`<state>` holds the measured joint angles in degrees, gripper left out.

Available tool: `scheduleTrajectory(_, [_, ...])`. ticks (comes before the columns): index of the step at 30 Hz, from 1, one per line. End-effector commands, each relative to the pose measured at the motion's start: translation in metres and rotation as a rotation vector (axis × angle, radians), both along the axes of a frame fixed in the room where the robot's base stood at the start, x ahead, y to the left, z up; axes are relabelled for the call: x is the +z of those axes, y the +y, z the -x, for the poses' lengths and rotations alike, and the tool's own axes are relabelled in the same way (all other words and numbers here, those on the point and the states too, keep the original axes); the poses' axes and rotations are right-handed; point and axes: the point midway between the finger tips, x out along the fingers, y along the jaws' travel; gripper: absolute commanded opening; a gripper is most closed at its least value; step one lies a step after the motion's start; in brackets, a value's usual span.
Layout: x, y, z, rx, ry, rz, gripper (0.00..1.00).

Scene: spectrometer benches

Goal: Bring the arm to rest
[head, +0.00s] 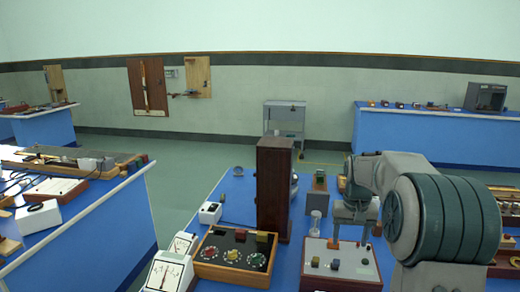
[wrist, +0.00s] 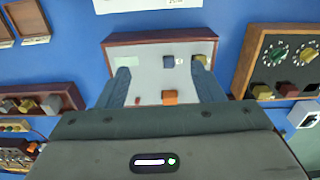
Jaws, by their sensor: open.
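My arm reaches in from the right of the head view and bends down over the blue bench (head: 228,190). My gripper (head: 350,243) points down above the back part of a white-faced box with a wooden frame (head: 341,279). In the wrist view my gripper (wrist: 163,75) shows two blue-grey fingers spread apart, with nothing held between them. Behind and between them lies the box's pale face (wrist: 150,65), with a dark blue knob (wrist: 169,62), an orange knob (wrist: 170,97) and a yellowish knob (wrist: 201,61). The height of the fingertips above the face cannot be told.
A tall dark wooden block (head: 274,190) stands left of my gripper. A wooden box with dials (head: 236,253) lies to the left, with white meters (head: 165,270) beyond it. A small white cylinder (head: 315,222) stands close to my gripper. Open floor (head: 185,185) lies between the benches.

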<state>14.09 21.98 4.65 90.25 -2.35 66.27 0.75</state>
Motion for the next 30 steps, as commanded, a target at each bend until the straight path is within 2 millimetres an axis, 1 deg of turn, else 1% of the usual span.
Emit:
scheduleTrajectory(1, [0.005,0.004,0.006,0.006,-0.006,0.003,0.61])
scheduleTrajectory(5, [0.015,0.013,0.024,0.017,-0.022,0.009,0.61])
scheduleTrajectory(8, [0.023,0.023,0.041,0.03,-0.038,0.014,0.61])
scheduleTrajectory(11, [0.033,0.035,0.066,0.047,-0.06,0.021,0.61])
scheduleTrajectory(13, [0.039,0.045,0.088,0.061,-0.078,0.024,0.61])
scheduleTrajectory(17, [0.045,0.061,0.131,0.086,-0.111,0.027,0.61])
scheduleTrajectory(21, [0.044,0.075,0.177,0.112,-0.15,0.027,0.61])
scheduleTrajectory(24, [0.038,0.083,0.209,0.132,-0.176,0.026,0.61])
scheduleTrajectory(27, [0.03,0.09,0.238,0.149,-0.2,0.023,0.61])
scheduleTrajectory(30, [0.021,0.094,0.261,0.162,-0.218,0.018,0.61])
